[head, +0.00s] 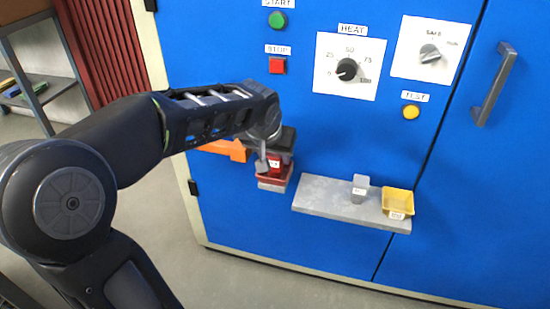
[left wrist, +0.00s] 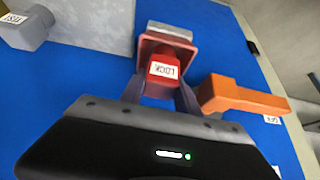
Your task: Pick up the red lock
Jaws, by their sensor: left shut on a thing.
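The red lock (head: 276,163), a small red block with a white label, is at the blue cabinet front, below the STOP button. In the left wrist view the lock (left wrist: 165,67) sits between the fingers, with its label facing the camera. My left gripper (head: 268,160) is shut on it; it also shows in the left wrist view (left wrist: 160,88). A red tray (head: 272,182) with a grey block at its outer edge lies just behind and below the lock. I cannot tell whether the lock still touches the tray. My right gripper is not in view.
An orange handle (head: 228,149) sticks out close beside the gripper. A grey shelf (head: 325,195) to the right bears a grey piece (head: 360,188) and a yellow tray (head: 398,203). Buttons, a HEAT dial (head: 347,69) and a door handle (head: 494,85) are on the cabinet.

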